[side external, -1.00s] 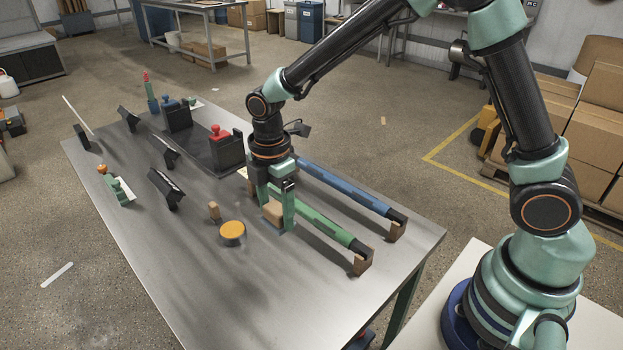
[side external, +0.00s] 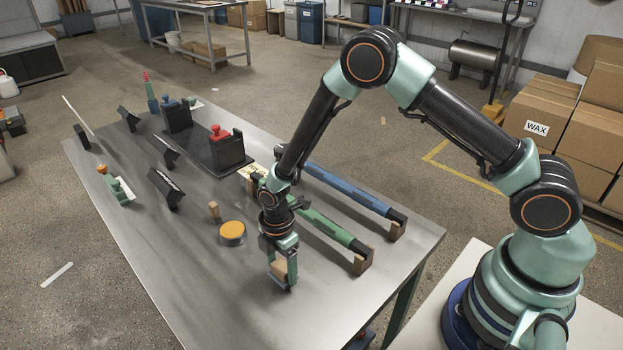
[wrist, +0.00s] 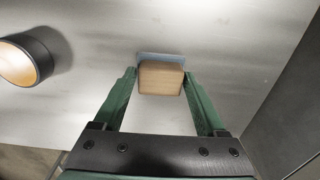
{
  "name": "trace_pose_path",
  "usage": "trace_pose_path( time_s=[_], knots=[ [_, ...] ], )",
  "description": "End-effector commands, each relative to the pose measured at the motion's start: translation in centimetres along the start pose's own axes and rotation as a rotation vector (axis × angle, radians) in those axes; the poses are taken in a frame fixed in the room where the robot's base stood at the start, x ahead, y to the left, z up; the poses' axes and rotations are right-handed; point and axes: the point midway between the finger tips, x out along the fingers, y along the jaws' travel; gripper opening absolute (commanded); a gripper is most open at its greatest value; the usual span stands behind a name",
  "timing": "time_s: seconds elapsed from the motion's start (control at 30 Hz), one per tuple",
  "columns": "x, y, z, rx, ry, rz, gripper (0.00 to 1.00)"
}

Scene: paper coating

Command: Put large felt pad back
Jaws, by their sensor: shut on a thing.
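The large felt pad (side external: 279,268) is a tan wooden block with a blue-grey felt face. My gripper (side external: 282,276) is shut on its wooden block, near the front of the metal table. In the wrist view the pad (wrist: 161,79) sits between the two green fingers, its felt edge showing beyond the block. The side view does not clearly show whether the felt touches the table or hangs just above it.
A round tin with an orange top (side external: 232,231) and a small wooden block (side external: 214,211) stand to the left. Green (side external: 318,228) and blue (side external: 350,190) rods lie on wooden rests behind. Dark holders stand farther back. The table's front left (side external: 200,300) is clear.

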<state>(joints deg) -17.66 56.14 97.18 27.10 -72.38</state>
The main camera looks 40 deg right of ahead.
Motion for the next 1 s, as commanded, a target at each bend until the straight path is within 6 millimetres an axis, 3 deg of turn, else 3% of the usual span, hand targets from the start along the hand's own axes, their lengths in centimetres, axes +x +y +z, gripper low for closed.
trace_pose_path(
  time_s=[0.1,0.5,0.53,0.6,1.0],
  knots=[
    [1.1,0.0,0.0,0.000,0.000,-0.001,0.22],
    [1.5,0.0,0.0,0.000,0.000,0.000,0.22],
    [1.5,0.0,0.0,0.000,0.000,0.000,0.78],
    [1.5,0.0,0.0,0.000,0.000,0.000,1.00],
    [0.5,0.1,0.0,0.000,0.001,0.002,1.00]
  ],
)
